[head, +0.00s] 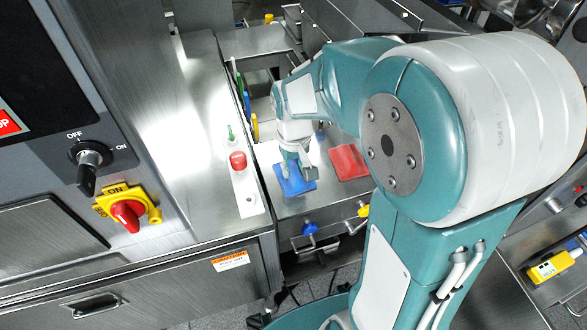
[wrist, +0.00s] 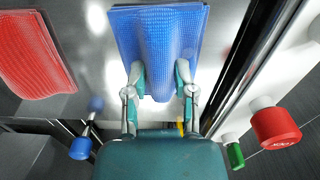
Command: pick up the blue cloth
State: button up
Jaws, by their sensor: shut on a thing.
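The blue cloth (head: 294,180) lies on a steel table in the head view, under my gripper (head: 292,162). In the wrist view the blue cloth (wrist: 150,35) fills the top middle, and its near part is bunched into a raised fold between the fingers. My gripper (wrist: 160,80) is shut on this fold, with one finger on each side. The far part of the cloth looks spread out. I cannot tell whether any of the cloth is off the table.
A red cloth (head: 349,162) lies to the right of the blue one. A red button (head: 238,160) on a white panel is on the left. Blue (head: 310,229) and yellow (head: 363,211) knobs stick out at the table's front. The machine wall rises close on the left.

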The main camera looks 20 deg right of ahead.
notch_tip(320, 180, up, 3)
jog(key=shift+f, duration=0.1)
jog(key=s+d+r, duration=0.8)
jog(key=s+r, duration=0.2)
jog(key=s, duration=0.1)
jog(key=shift+s+d, duration=0.15)
jog(key=shift+s, duration=0.05)
jog(key=shift+o, duration=1.4)
grip_shut()
